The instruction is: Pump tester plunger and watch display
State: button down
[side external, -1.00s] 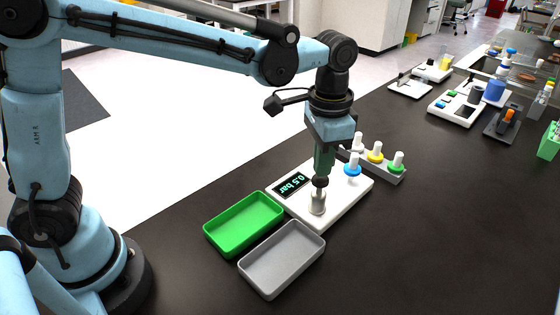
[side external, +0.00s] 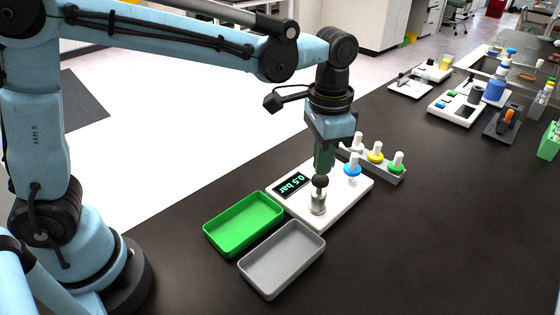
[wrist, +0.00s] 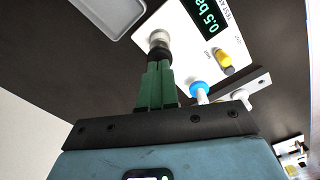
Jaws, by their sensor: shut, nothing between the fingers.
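The tester (side external: 345,200) is a white block with a dark display (side external: 291,185) reading "0.5 bar" in green digits. The display also shows in the wrist view (wrist: 207,18), partly cut off. The plunger has a round black knob (side external: 320,181) above a metal cylinder (side external: 318,204). In the wrist view the knob (wrist: 159,54) and a pale round part (wrist: 158,38) line up just beyond my fingertips. My gripper (side external: 323,171) is shut and empty, pointing down directly over the knob. Whether the tips touch the knob cannot be told.
A green tray (side external: 244,240) and a grey tray (side external: 283,287) stand beside the tester. A blue-collared piece (side external: 352,168) stands at the tester's far side. Behind it, a grey rack (side external: 394,176) holds pieces with yellow and green collars.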

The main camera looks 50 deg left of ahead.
aim_at(321, 178)
jog(key=shift+f, duration=0.1)
jog(key=shift+f, duration=1.95)
jog(key=shift+r, duration=2.05)
jog(key=shift+r, duration=2.5)
jog(key=shift+a, duration=0.1)
jog(key=s+a+f+n+t, duration=0.2)
jog(key=s+a+n+t, duration=0.1)
jog(key=s+a, duration=0.2)
jog(key=s+a+f+n+t, duration=0.2)
jog(key=s+a+n+t, duration=0.1)
jog(key=a, duration=0.6)
jog(key=shift+s+a+f+t, duration=0.15)
jog(key=shift+s+a+t, duration=0.35)
jog(key=shift+s, duration=0.45)
jog(key=shift+d, duration=0.1)
